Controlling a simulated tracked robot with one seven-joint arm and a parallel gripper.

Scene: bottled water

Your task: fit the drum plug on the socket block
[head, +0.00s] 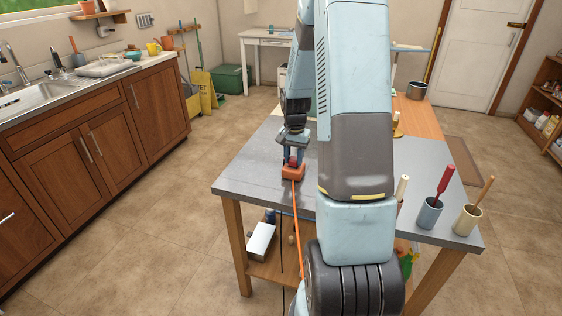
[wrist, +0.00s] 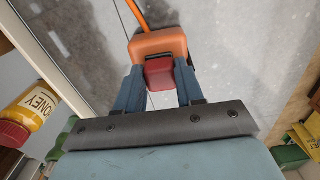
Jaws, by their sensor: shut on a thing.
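The orange socket block (head: 293,173) sits on the grey table top near its left part, with an orange cable running from it over the table's front edge. It also shows in the wrist view (wrist: 158,42). My gripper (head: 293,155) is above the block and pointing down. In the wrist view its two blue fingers (wrist: 159,84) are closed on the sides of the red drum plug (wrist: 159,73). The plug is right at the block and overlaps its edge in the picture. I cannot tell how far it is seated. My arm hides much of the table's middle.
On the table's right side stand a blue-grey cup (head: 430,213) with a red-handled tool and a cream cup (head: 467,219) with a wooden-handled one. A metal pot (head: 417,91) stands farther back. The grey top left of the block is clear.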

